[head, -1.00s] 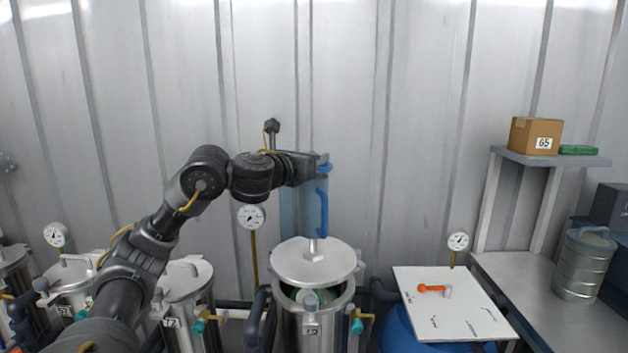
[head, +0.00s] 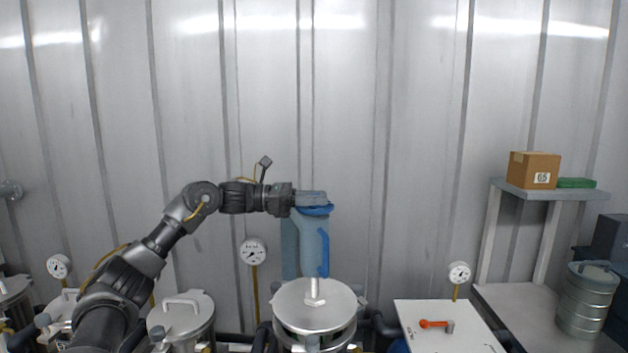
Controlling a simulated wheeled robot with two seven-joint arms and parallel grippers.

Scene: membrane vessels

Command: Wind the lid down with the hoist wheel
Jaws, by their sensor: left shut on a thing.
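The blue hoist post (head: 311,240) stands behind an open-topped metal vessel (head: 284,335) in the middle of the head view. The round steel lid (head: 335,300) hangs from a short rod over that vessel, and a gap shows under its rim. My left gripper (head: 318,202) reaches in from the left at the post's top. It is shut on a blue curved part, which looks like the hoist wheel (head: 318,211); my fingers hide some of it. A darker blue handle-like piece (head: 324,258) runs down the post. My right gripper is out of view.
Lidded vessels (head: 183,318) stand at left under my arm. A pressure gauge (head: 254,251) is left of the post. A white board (head: 465,338) with an orange-handled item (head: 434,324) lies at right. A shelf (head: 525,192) holds a box (head: 533,170).

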